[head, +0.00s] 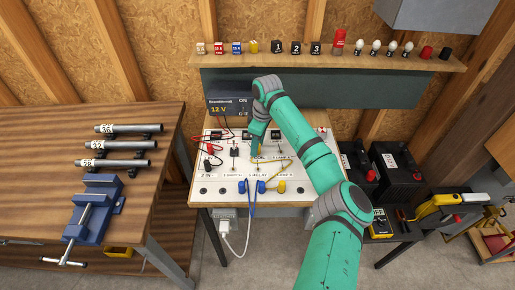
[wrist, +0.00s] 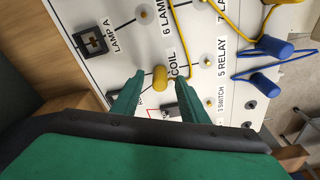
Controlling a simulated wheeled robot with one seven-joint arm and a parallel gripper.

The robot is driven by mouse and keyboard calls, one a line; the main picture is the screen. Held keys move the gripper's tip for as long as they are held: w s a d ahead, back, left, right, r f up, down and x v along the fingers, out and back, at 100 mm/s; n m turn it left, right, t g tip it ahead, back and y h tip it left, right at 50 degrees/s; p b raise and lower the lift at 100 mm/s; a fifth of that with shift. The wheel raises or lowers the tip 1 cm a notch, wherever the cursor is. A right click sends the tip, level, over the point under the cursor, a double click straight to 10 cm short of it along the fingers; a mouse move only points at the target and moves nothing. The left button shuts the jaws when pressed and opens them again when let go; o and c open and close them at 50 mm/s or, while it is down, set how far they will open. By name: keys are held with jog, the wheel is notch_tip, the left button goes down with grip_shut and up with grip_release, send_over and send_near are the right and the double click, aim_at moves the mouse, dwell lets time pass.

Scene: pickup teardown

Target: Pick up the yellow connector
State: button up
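A yellow connector (wrist: 160,79) with a yellow wire stands on the white panel by the COIL label in the wrist view. My gripper (wrist: 159,84) is open, with one green finger on each side of this connector and gaps visible between. In the head view my gripper (head: 257,148) is low over the middle of the panel and mostly hides that connector.
The white panel (head: 213,190) also holds blue connectors (wrist: 275,47), a black lamp socket (wrist: 92,41) and several wires. A 12 V unit (head: 229,104) stands behind. A shelf (head: 370,60) with small parts runs above. A wooden bench (head: 60,180) with a blue vise (head: 92,208) is at left.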

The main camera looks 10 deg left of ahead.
jog(key=shift+f, duration=0.1)
jog(key=shift+c, duration=0.2)
grip_shut()
jog(key=shift+r, duration=0.55)
notch_tip(320, 180, up, 2)
jog(key=s+d+r, duration=0.2)
jog(key=s+r, duration=0.8)
jog(key=s, duration=0.3)
jog(key=shift+s+d, duration=0.15)
jog(key=shift+s, duration=0.25)
jog(key=shift+w, duration=0.1)
